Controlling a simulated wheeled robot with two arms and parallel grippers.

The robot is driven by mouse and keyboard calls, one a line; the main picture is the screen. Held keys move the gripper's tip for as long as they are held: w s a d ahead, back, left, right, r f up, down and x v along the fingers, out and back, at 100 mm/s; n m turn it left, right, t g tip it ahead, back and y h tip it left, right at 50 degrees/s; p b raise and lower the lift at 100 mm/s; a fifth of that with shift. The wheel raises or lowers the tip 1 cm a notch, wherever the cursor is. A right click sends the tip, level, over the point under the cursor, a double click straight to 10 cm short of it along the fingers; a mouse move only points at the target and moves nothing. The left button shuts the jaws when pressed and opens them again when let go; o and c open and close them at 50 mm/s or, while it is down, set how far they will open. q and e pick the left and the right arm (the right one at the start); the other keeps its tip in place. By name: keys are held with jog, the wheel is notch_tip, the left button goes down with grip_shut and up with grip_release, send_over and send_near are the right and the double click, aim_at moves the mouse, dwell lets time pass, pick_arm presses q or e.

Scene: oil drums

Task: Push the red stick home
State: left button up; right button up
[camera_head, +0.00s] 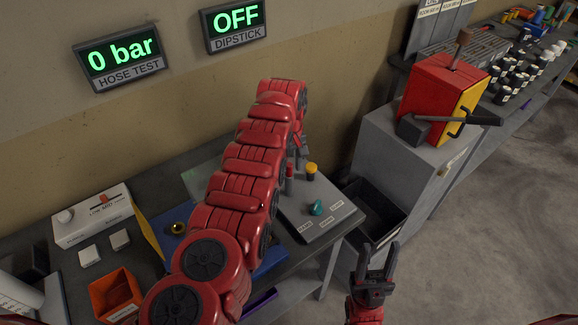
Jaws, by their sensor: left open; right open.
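A small upright red piece (289,172), which looks like the red stick, stands at the back of a grey panel (296,215) on the bench. Its lower part is small and its depth in its hole cannot be told. My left gripper (302,158) is just above and beside it, pointing down, partly hidden behind my red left arm; contact cannot be told. My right gripper (376,262) is open and empty in front of the bench, fingers up in the picture. A wall display marked DIPSTICK (236,24) reads OFF.
A yellow-topped knob (311,170) and a teal knob (316,208) stand close by on the panel. Another display (119,58) reads 0 bar. An orange bin (114,292) and white box (92,215) are at left. A red-yellow machine (441,88) tops the right cabinet.

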pick_arm(q)
jog(key=shift+r, duration=0.1)
notch_tip(320, 180, up, 8)
jog(key=shift+a+b, duration=0.1)
jog(key=shift+b, duration=1.1)
notch_tip(320, 180, up, 9)
jog(key=p, duration=0.8)
jog(key=shift+r, duration=0.15)
